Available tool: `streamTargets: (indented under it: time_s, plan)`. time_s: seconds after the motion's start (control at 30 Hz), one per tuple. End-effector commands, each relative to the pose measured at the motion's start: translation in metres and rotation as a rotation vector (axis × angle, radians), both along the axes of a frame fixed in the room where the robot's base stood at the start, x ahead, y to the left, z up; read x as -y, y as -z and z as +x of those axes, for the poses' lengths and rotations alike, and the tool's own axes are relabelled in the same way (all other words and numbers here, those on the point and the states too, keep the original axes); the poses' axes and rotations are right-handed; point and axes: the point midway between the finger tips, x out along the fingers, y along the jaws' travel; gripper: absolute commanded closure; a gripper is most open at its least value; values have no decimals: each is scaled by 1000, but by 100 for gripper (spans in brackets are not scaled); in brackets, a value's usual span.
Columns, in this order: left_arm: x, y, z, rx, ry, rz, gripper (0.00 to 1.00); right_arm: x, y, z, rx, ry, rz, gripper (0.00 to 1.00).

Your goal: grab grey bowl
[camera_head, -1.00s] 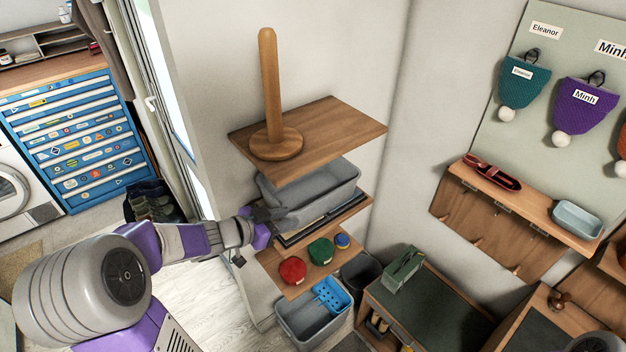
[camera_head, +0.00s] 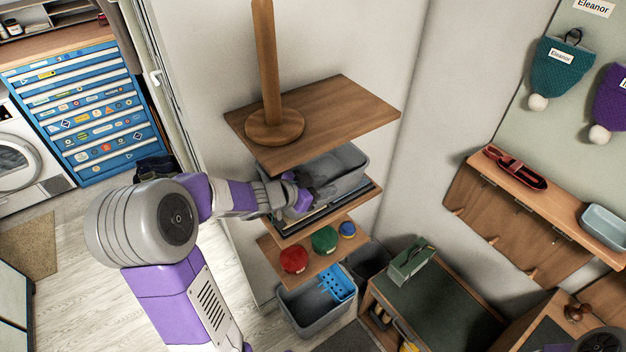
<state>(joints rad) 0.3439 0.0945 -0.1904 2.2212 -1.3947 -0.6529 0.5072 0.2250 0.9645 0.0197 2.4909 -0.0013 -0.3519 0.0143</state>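A grey bowl-like tub (camera_head: 350,163) sits on the middle wall shelf, under the top wooden board. My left gripper (camera_head: 322,178) reaches in from the left at the tub's front left side and covers part of it. Its grey fingers blend with the grey tub, so I cannot tell whether they are apart or closed, or whether they touch it. My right gripper is not in view.
The top board (camera_head: 335,108) with a wooden post (camera_head: 266,70) overhangs the tub closely. Red (camera_head: 293,260), green (camera_head: 324,239) and blue round items lie on the lower shelf. A grey bin (camera_head: 315,308) stands below. A pale grey-blue dish (camera_head: 604,226) sits on the right shelf.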

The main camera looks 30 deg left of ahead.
Motion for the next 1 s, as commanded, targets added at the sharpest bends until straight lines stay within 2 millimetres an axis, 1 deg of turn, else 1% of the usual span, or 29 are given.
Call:
streamTargets:
  time_s: [0.2,0.27,0.4,0.43,1.0]
  plan:
    - [0,0,1,1,-1,1,67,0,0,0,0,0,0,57]
    - [0,0,1,1,-1,1,75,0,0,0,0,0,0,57]
    - [0,0,1,1,-1,1,96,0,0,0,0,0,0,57]
    - [0,0,1,1,-1,1,100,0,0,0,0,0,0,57]
    - [0,0,1,1,-1,1,100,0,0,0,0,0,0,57]
